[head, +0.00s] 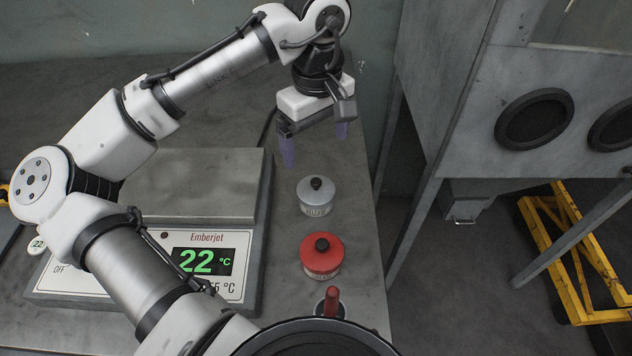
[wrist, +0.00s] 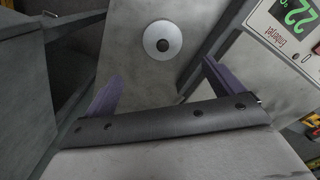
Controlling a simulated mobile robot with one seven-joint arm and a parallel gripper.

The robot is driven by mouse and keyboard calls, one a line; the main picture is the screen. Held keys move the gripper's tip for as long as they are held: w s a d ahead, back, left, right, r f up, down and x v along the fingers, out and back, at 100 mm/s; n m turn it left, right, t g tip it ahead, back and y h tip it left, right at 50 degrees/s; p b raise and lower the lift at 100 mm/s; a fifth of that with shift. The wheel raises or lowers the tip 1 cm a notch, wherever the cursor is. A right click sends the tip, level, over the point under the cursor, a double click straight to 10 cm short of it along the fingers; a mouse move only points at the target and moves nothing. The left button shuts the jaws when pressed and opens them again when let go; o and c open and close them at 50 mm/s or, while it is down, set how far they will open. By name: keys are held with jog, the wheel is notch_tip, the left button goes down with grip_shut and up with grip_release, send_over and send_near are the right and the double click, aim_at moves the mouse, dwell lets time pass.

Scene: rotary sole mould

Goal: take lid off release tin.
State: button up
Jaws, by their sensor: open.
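Two lidded tins stand on the grey bench; I cannot tell from labels which is the release tin. One tin (head: 315,199) has a silver-grey lid with a black knob, and the lid sits on it. It also shows from above in the wrist view, as a round silver lid (wrist: 163,40). The other tin (head: 322,259) has a red lid with a black knob, also on. My gripper (head: 315,146) is open and empty, above and behind the silver-lidded tin. Its two purple fingers are apart in the wrist view (wrist: 160,85), with the silver lid beyond them.
A hotplate-like unit (head: 245,275) with a green display reading 22 °C stands left of the tins. A red-handled item (head: 331,303) is at the front. The bench's right edge (head: 378,250) is close to the tins. A grey cabinet (head: 450,90) stands right, beyond a gap.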

send_over(314, 178)
jog(key=f, duration=0.4)
jog(key=shift+w+d+f, duration=0.1)
jog(key=shift+w+d, duration=0.05)
jog(key=shift+d, duration=0.1)
jog(key=f, duration=0.1)
jog(key=f+p, duration=0.1)
jog(key=f, duration=0.2)
jog(key=shift+s+a+p, duration=0.25)
jog(key=shift+p, duration=0.05)
jog(key=shift+f, duration=0.6)
jog(key=c, duration=1)
jog(key=shift+r, duration=0.1)
jog(key=shift+c, duration=0.2)
